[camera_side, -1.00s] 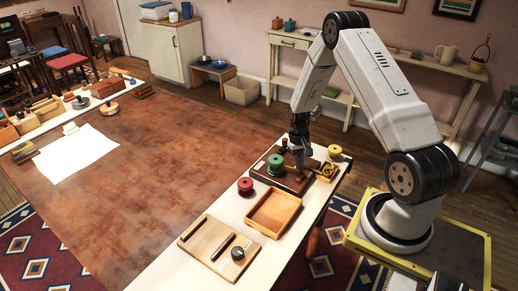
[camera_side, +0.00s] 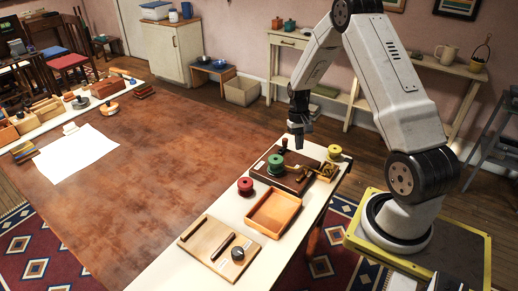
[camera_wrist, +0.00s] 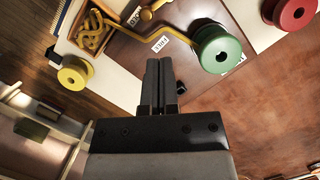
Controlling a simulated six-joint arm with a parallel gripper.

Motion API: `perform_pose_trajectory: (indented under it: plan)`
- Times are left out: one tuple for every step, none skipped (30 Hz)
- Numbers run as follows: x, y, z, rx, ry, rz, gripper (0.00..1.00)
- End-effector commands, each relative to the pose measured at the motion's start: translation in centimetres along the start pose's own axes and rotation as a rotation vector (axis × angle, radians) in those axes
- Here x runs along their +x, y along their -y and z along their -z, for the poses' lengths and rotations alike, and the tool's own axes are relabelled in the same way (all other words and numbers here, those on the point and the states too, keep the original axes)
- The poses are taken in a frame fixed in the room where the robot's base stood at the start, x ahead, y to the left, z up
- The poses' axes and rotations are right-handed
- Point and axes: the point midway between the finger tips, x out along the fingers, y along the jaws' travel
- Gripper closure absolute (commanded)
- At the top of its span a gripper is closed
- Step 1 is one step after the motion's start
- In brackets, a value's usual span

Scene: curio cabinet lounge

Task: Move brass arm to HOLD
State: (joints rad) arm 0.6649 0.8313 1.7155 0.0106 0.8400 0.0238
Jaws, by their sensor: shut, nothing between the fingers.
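The brass arm (camera_side: 302,174) is on a dark wooden board (camera_side: 289,182), near its right side. A second label is partly hidden by the green spool. My gripper (camera_side: 299,145) is raised above the board, apart from the brass arm, with its fingers (camera_wrist: 160,62) together and empty.
A yellow spool (camera_side: 335,153) and a small wooden box (camera_side: 326,171) stand right of the board. A red spool (camera_side: 245,186), an open tray (camera_side: 274,226) and a wooden plate with a dark knob (camera_side: 238,253) lie towards the front. A small dark post (camera_side: 284,144) stands behind the green spool.

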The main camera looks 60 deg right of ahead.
Motion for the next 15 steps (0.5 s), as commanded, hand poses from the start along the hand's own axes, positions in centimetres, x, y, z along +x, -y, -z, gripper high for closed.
perform_pose_trajectory:
  plan:
    - [-0.8, 0.0, 0.1, 0.000, -0.003, 0.000, 1.00]
    - [-1.1, 0.0, 0.1, 0.000, -0.002, 0.000, 1.00]
    - [-1.5, 0.0, 0.1, 0.000, -0.003, 0.000, 1.00]
    - [-1.7, 0.0, 0.1, 0.000, -0.003, 0.000, 1.00]
    - [-2.0, 0.0, 0.1, 0.000, -0.003, 0.000, 1.00]
    - [-2.2, 0.0, 0.1, 0.000, -0.002, 0.000, 1.00]
    - [-2.3, 0.0, 0.0, 0.000, -0.001, 0.000, 1.00]
    - [-2.4, 0.0, 0.0, 0.000, -0.001, 0.000, 1.00]
    - [-2.5, 0.0, 0.0, 0.000, -0.001, 0.000, 1.00]
    - [-2.6, 0.0, 0.0, 0.000, -0.001, 0.000, 1.00]
    - [-2.6, 0.0, 0.0, 0.000, -0.001, 0.000, 1.00]
    - [-2.7, 0.0, 0.0, 0.000, -0.001, 0.000, 1.00]
    - [-2.7, 0.0, 0.0, 0.000, 0.000, 0.000, 1.00]
    - [-2.6, 0.0, 0.0, 0.000, 0.000, 0.000, 1.00]
    - [-2.6, 0.0, 0.0, 0.000, 0.000, 0.000, 1.00]
